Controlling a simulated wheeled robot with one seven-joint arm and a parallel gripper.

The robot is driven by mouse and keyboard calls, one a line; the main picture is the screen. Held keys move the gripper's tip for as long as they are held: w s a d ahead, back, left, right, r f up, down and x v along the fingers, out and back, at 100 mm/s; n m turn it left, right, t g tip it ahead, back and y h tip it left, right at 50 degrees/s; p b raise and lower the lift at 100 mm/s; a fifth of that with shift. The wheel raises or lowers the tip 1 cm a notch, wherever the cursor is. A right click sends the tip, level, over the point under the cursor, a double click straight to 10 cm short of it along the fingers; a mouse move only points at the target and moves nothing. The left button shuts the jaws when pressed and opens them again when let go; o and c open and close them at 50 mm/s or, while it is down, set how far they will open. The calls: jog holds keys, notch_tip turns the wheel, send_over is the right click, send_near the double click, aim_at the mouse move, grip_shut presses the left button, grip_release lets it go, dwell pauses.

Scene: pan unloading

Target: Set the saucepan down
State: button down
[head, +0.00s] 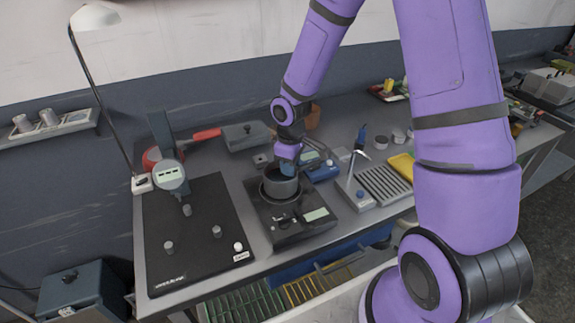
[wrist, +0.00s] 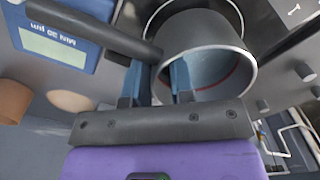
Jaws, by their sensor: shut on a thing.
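The saucepan (head: 280,188) is a small dark grey pot in the head view, at or just above the black hotplate unit (head: 290,232). Whether its base touches the plate cannot be told. In the wrist view the saucepan (wrist: 200,32) shows its open mouth, and its dark handle (wrist: 85,27) runs to the upper left. My gripper (head: 286,165) comes from above at the pan's far rim. In the wrist view my gripper (wrist: 162,78) has its blue fingers astride the pan wall near the handle, shut on it. Part of a round plate shows behind the pan.
Left of the hotplate is a dark board (head: 195,245) with several small knobs and a dial gauge (head: 171,175). A blue-edged meter (head: 322,172) and a stand (head: 355,185) are close on the right.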

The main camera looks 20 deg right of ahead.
aim_at(290, 179)
jog(key=shift+f, duration=0.15)
jog(key=c, duration=1)
grip_release()
notch_tip(290, 179, up, 12)
jog(key=s+d+r+m+t+h, duration=0.1)
jog(key=s+r+m, duration=0.1)
jog(key=s+r, duration=0.4)
jog(key=s+d+r+m+t, duration=0.15)
jog(key=s+r, duration=0.25)
jog(key=r, duration=0.4)
jog(key=shift+s+d+r+m+t+y, duration=0.15)
jog(key=shift+s+r+m+t, duration=0.6)
jog(key=shift+s, duration=1.65)
jog(key=shift+s+d+r+m+t+y, duration=0.15)
jog(key=shift+s+r+m, duration=0.75)
jog(key=shift+s+r, duration=1.1)
jog(key=shift+s+r+m+t+y, duration=0.2)
jog(key=shift+s+r+m+t, duration=0.4)
jog(key=shift+s, duration=2.25)
